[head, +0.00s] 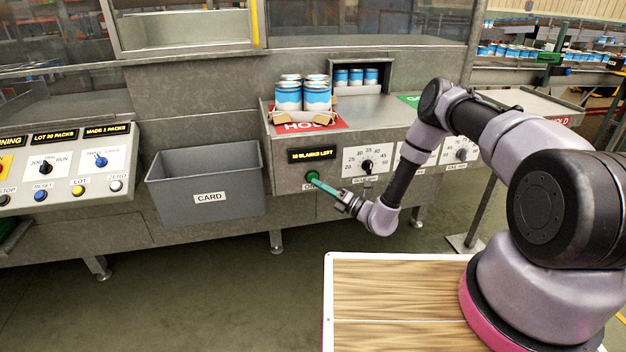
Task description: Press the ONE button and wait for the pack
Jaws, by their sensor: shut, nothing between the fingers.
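The green ONE button (312,176) is on the front of the grey machine, under the display reading "10 BLANKS LEFT" (312,155). Its label is mostly hidden. My gripper (318,181) is shut and empty, its teal fingers pointing at the button with the tips at or very near its face. I cannot tell whether the button is pressed in. A pack of blue and white cans (303,95) in a cardboard tray stands on the red HOLD area (338,124). More cans (356,77) sit inside the opening behind it.
A grey CARD bin (206,184) hangs left of the button. A control panel (62,170) with switches and a "MADE 1 PACKS" display is at far left. Dials (367,165) are right of the button. A wooden-topped surface (395,290) lies in front; floor is open at lower left.

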